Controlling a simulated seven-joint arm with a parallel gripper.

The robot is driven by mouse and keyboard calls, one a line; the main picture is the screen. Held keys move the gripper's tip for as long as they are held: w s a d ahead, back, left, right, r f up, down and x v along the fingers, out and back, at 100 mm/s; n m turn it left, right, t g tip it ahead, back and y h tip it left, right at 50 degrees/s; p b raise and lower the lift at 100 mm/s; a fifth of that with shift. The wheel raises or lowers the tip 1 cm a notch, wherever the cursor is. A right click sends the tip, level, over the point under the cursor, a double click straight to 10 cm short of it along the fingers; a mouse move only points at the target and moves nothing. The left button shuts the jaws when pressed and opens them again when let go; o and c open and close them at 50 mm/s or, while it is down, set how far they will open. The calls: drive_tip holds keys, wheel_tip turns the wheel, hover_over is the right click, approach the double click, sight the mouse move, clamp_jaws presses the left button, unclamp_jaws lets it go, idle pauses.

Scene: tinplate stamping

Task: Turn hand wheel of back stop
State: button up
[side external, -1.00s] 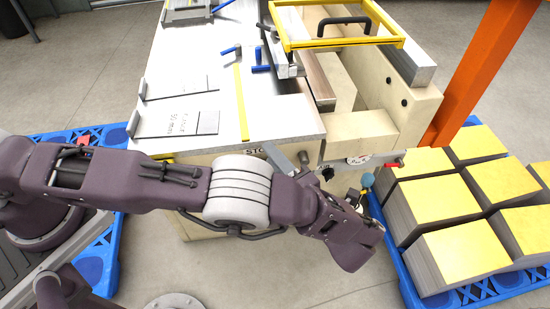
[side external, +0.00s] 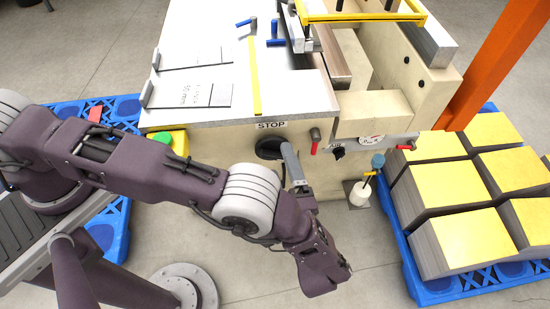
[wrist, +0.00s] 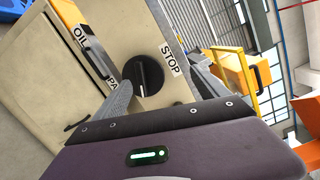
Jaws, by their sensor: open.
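The hand wheel (side external: 268,149) is a black round wheel on the cream front of the machine, just below the STOP label (side external: 271,125). In the wrist view it shows face-on as a black disc (wrist: 144,75) with a light mark across it. My gripper (side external: 287,150) is open, its grey finger showing just right of the wheel in the side view; the other finger cannot be made out there. In the wrist view the wheel appears between the two fingers of my gripper (wrist: 158,80). Whether either finger touches the wheel cannot be told.
A red-tipped handle (side external: 315,141), a dial (side external: 371,140) and a black knob (side external: 337,152) sit right of the wheel. A green button on a yellow box (side external: 175,143) is to its left. Yellow-topped stacks (side external: 470,245) stand on a blue pallet at right.

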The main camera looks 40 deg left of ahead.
sight(275, 158)
wheel_tip(275, 158, down, 4)
drive_tip(key=s+r+n+t+h, duration=0.1)
drive_tip(key=s+n+t+h, duration=0.1)
drive_tip(key=n, duration=1.3)
drive_tip(key=x, duration=0.6)
drive_tip(key=shift+w+d+f, duration=0.15)
drive_tip(key=shift+w+f, duration=0.05)
drive_tip(key=shift+f, duration=0.05)
drive_tip(key=c, duration=1.4)
drive_tip(key=shift+m, duration=0.3)
